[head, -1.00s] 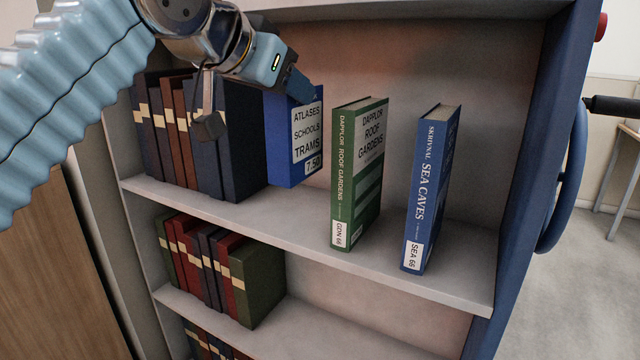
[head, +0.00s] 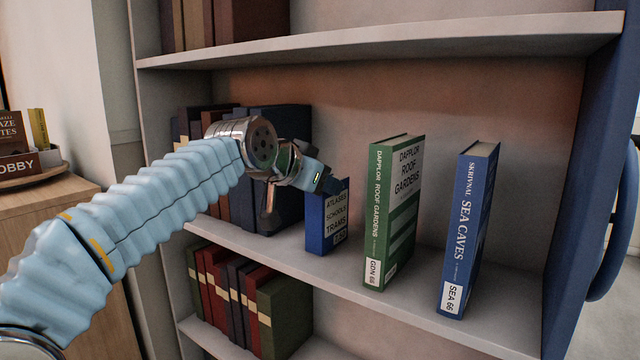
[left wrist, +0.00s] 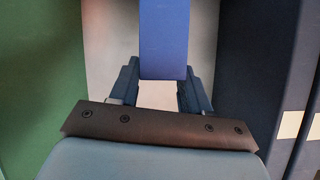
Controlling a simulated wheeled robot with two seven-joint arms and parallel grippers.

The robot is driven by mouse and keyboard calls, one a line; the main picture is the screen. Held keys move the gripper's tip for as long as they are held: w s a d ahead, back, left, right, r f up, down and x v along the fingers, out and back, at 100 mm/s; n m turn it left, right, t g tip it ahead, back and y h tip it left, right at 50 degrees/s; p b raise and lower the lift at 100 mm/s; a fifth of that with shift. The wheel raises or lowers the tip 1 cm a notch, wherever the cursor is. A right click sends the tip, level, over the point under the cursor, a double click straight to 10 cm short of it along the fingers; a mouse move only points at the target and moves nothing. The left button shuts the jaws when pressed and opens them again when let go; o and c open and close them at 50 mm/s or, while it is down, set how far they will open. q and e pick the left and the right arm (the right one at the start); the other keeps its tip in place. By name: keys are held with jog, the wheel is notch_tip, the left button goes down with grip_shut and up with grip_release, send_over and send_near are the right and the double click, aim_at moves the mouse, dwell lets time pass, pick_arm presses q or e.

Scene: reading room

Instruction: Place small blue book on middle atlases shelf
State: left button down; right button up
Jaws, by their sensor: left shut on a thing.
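The small blue book (head: 326,220), with a white label reading ATLASES SCHOOLS TRAMS, is upright on the middle shelf level (head: 405,297). It is between the dark atlases on its left and the green book on its right. My left gripper (head: 306,188) is shut on its upper part. In the left wrist view the blue book (left wrist: 163,40) is between the two fingers. Its lower edge looks at or very near the shelf; I cannot tell if it touches. My right gripper is not in view.
The green Roof Gardens book (head: 393,212) and the blue Sea Caves book (head: 470,228) stand to the right. Dark atlases (head: 277,165) stand close on the left. The upper shelf (head: 400,38) runs above my gripper. A lower shelf holds red and green volumes (head: 285,315).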

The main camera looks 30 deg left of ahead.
pick_arm(q)
jog(key=shift+f, duration=0.1)
jog(key=c, duration=0.5)
grip_release()
jog(key=shift+r, duration=0.3)
jog(key=v, duration=1.2)
jog(key=shift+f+b, duration=0.15)
jog(key=shift+b, duration=0.2)
jog(key=shift+a, duration=0.1)
